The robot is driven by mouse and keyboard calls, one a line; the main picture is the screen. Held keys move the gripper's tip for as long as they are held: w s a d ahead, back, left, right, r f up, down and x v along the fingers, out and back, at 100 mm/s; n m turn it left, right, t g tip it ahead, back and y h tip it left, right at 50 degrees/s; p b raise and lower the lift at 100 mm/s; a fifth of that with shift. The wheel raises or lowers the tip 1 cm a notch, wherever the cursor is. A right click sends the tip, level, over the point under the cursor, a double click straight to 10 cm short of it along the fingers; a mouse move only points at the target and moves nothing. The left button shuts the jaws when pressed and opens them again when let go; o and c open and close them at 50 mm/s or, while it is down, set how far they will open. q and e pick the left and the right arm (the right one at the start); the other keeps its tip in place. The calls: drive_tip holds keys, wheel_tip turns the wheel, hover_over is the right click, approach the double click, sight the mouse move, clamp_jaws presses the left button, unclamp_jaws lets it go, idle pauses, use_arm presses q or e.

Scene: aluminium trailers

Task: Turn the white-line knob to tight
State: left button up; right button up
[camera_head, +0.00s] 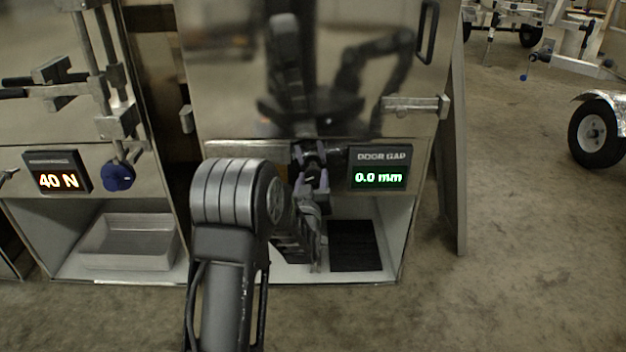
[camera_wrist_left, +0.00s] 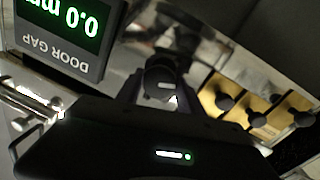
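A dark round knob (camera_head: 318,179) sits on the front panel left of the DOOR GAP display (camera_head: 378,168), which reads 0.0 mm in green. In the left wrist view the knob (camera_wrist_left: 161,82) is dark with a short white mark on its face. My left gripper (camera_head: 311,178) is at the panel with its fingers on either side of the knob. The fingers (camera_wrist_left: 160,92) show around it in the wrist view too; whether they press on it is unclear. My left arm hides part of the panel. My right gripper is not in view.
A blue knob (camera_head: 118,177) and a 40 N display (camera_head: 57,172) are on the left unit, above a grey tray (camera_head: 130,242). A shiny door (camera_head: 330,75) with a latch (camera_head: 415,105) is above the panel. A black mat (camera_head: 355,245) lies below.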

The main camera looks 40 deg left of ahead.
use_arm(q)
drive_tip(key=c, duration=0.8)
